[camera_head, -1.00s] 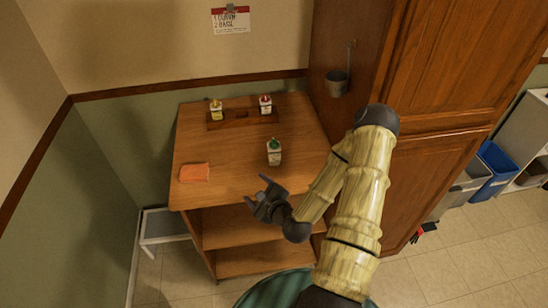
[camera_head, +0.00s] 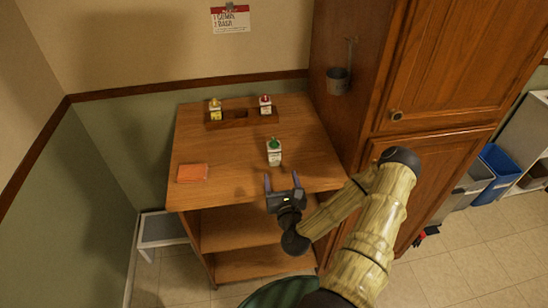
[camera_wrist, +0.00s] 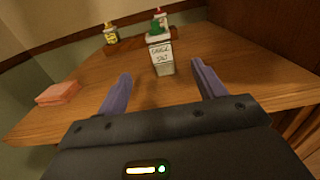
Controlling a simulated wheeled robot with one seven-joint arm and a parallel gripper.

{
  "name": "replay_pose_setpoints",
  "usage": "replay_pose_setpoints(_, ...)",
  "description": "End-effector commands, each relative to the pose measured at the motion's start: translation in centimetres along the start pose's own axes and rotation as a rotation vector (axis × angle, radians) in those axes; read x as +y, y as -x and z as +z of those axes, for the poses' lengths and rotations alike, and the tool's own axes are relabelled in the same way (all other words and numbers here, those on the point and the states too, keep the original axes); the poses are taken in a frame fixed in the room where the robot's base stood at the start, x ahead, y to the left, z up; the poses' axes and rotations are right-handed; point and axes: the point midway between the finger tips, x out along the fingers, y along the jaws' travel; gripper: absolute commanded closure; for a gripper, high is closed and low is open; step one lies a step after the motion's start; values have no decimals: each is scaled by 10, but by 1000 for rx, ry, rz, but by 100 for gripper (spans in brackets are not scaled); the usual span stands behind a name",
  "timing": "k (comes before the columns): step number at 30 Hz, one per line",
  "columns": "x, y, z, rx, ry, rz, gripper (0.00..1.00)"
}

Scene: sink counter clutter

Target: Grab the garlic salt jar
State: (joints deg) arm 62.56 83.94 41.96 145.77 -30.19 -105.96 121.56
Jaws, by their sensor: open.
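The garlic salt jar (camera_head: 275,155) stands upright on the wooden table, near its front right. It is white with a green top. In the wrist view the jar (camera_wrist: 161,60) stands ahead, between the lines of my two fingers, and its label reads as "garlic salt", slightly blurred. My gripper (camera_head: 283,181) is open at the table's front edge, just short of the jar and not touching it. Its two purple fingers (camera_wrist: 160,82) are spread wide with nothing between them.
A yellow-topped jar (camera_head: 215,108) and a red-topped jar (camera_head: 265,104) stand in a wooden rack (camera_head: 238,123) at the back. An orange sponge-like block (camera_head: 193,173) lies front left. A tall wooden cabinet (camera_head: 345,120) borders the table's right side. The tabletop around the garlic salt jar is clear.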

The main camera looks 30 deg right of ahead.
Motion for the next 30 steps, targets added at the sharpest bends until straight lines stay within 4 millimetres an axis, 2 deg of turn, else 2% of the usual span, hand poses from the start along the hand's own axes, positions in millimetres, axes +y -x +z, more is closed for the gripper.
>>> replay_pose_setpoints(2,0,-8,-5,-3,1,0,31)
replay_pose_setpoints(20,0,-30,-5,-2,2,1,31)
replay_pose_setpoints(30,1,-87,2,-1,1,0,31)
